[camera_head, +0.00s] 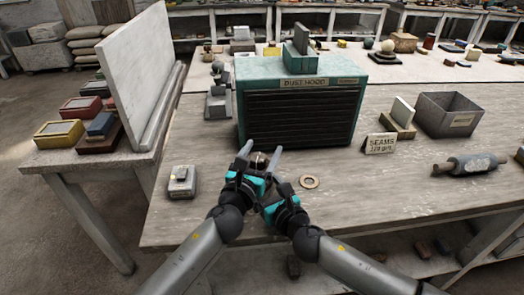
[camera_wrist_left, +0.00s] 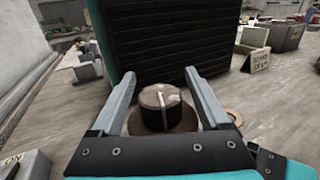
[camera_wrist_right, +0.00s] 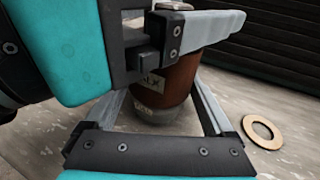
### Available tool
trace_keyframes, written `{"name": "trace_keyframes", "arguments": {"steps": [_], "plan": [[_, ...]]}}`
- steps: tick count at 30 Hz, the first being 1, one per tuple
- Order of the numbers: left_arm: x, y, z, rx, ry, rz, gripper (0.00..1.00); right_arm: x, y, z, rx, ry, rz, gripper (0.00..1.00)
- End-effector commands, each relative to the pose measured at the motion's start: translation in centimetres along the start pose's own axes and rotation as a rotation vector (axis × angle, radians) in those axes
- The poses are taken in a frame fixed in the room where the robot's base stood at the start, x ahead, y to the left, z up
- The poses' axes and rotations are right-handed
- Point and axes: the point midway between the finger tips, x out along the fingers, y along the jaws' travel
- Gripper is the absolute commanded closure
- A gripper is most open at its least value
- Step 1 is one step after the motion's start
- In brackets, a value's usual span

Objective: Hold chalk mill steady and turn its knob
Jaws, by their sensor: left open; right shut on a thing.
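The chalk mill (camera_wrist_right: 170,84) is a small upright brown cylinder with a pale grey lower band, standing on the bench in front of the dust hood. Its dark rounded knob (camera_wrist_left: 158,97) has a pale stripe and shows between the left fingers in the left wrist view. My left gripper (camera_head: 259,152) is open, one finger on each side of the knob; I cannot tell whether either touches. My right gripper (camera_wrist_right: 158,90) is shut on the mill's body, low down. In the head view the grippers hide most of the mill.
The teal dust hood (camera_head: 300,118) with black slats stands close behind the mill. A flat tan ring (camera_head: 309,182) lies to the right. A small grey switch block (camera_head: 182,182) is at left. A sign (camera_head: 381,144), a grey bin (camera_head: 448,116) and a roller (camera_head: 470,164) stand further right.

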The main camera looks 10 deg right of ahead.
Motion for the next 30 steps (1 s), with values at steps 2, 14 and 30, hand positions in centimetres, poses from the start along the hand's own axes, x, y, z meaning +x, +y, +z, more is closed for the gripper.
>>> {"name": "trace_keyframes", "arguments": {"steps": [2,14,30], "plan": [[0.14,-0.02,0.04,-0.001,-0.001,-0.001,0.20,0.01,0.00,0.03,0.000,-0.001,0.000,0.69],[0.13,-0.03,0.02,-0.001,0.000,-0.001,0.40,0.01,0.01,0.03,0.000,-0.001,0.000,0.69],[0.10,-0.02,-0.02,-0.001,0.000,-0.001,1.00,0.01,0.00,0.03,0.000,-0.001,0.000,0.69]]}}
